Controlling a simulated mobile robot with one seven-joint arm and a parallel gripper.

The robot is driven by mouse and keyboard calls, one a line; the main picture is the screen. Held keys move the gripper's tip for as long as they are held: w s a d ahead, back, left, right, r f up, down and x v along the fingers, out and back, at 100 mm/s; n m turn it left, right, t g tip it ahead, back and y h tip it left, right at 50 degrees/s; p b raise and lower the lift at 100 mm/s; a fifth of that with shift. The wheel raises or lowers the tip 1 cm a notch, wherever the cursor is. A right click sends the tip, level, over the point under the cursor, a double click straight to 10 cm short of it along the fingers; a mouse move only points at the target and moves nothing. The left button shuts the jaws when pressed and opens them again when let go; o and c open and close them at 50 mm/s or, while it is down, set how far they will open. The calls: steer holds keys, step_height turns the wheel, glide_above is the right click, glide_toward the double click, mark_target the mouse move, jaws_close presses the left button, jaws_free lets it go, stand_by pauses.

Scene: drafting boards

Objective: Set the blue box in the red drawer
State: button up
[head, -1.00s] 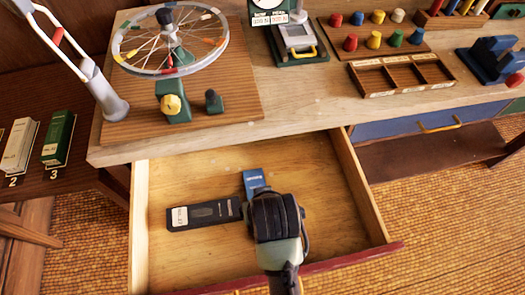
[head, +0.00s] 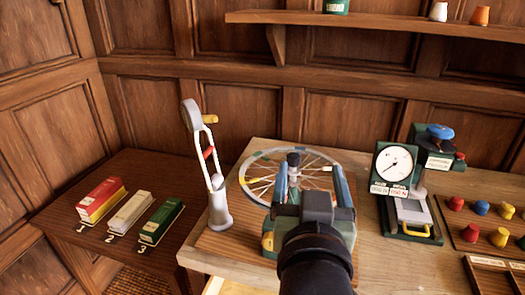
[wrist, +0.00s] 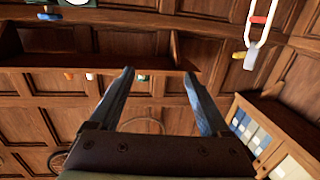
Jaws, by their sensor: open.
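My gripper (head: 313,170) is raised in front of the spoked wheel in the head view, its two fingers apart. In the wrist view my gripper (wrist: 158,76) is open with nothing between the fingers; panelled wall and shelving show beyond. Neither the blue box nor the inside of the red drawer can be made out in the frames of this moment. Only a pale edge, perhaps of the drawer, shows at the bottom of the head view.
The workbench (head: 225,265) bears a spoked wheel (head: 260,178), a lamp-like stand (head: 217,190), a dial gauge (head: 394,168) and coloured pegs (head: 481,208). A side table (head: 60,215) holds red (head: 101,196), white (head: 131,210) and green (head: 161,219) boxes. A wall shelf (head: 380,22) runs above.

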steer(key=s+a+r+t, duration=0.2)
steer(key=s+r+t, duration=0.1)
steer(key=r, duration=0.6)
steer(key=s+a+r+n+t+y, duration=0.1)
steer(key=s+a+r+t, duration=0.1)
steer(key=r, duration=0.7)
steer(key=s+a+r+t+y, duration=0.1)
steer(key=s+a+r+t, duration=0.1)
steer(key=s+r+t, duration=0.3)
step_height(320, 180, up, 4)
steer(key=shift+s+a+f, duration=0.1)
steer(key=shift+s+a, duration=0.25)
steer(key=shift+a, duration=0.05)
